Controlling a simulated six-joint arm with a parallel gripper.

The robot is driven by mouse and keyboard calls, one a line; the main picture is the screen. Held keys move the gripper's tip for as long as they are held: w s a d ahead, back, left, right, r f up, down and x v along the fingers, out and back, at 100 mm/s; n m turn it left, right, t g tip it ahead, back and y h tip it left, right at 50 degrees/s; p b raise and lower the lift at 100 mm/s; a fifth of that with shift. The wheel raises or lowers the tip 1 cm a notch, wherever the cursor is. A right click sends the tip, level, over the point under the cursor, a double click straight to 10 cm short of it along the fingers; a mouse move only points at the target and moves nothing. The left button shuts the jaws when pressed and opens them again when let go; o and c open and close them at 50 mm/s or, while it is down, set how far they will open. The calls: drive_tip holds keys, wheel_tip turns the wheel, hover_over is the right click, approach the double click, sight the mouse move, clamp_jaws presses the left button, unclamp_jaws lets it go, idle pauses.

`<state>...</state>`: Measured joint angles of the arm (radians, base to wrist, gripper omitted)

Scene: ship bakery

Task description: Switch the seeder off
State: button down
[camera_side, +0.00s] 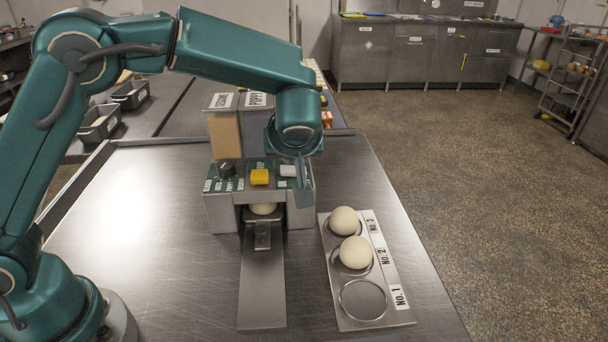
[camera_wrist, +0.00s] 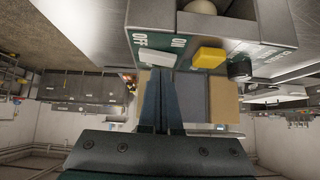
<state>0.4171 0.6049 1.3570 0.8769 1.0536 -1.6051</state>
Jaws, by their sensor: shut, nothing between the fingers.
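The seeder (camera_side: 222,208) stands on the steel table, with a green control panel on top. The panel carries a black knob (camera_side: 227,170), a yellow button (camera_side: 260,177) and a white rocker switch (camera_side: 288,170) at its right end. In the wrist view the white switch (camera_wrist: 155,57) lies between the labels OFF and ON; which side is pressed in, I cannot tell. My gripper (camera_side: 304,188) is shut and empty, fingers pointing down by the panel's right end. In the wrist view its fingertips (camera_wrist: 166,74) are close to the switch; contact is unclear.
Sesame (camera_side: 224,128) and poppy (camera_side: 256,110) hoppers rise behind the panel. A dough ball (camera_side: 263,208) sits in the seeder's opening, above a metal chute. A tray (camera_side: 345,312) at right holds dough balls at No. 2 and No. 3; No. 1 is empty.

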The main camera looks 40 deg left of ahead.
drive_tip(key=r, duration=0.3)
drive_tip(key=shift+w+d+r, duration=0.1)
drive_tip(key=shift+w+d, duration=0.1)
drive_tip(key=v, duration=1)
drive_tip(key=shift+w+d, duration=0.2)
drive_tip(key=shift+d, duration=0.15)
drive_tip(key=s+a+r+h, duration=0.2)
drive_tip(key=s+a+r, duration=0.2)
drive_tip(key=s+a, duration=0.6)
drive_tip(key=s+d+f+m+h, duration=0.3)
drive_tip(key=s+f+m+h, duration=0.1)
drive_tip(key=s+f+m, duration=0.5)
drive_tip(key=shift+s+d+f+g, duration=0.15)
drive_tip(key=shift+d+f+g, duration=0.15)
drive_tip(key=shift+f, duration=0.35)
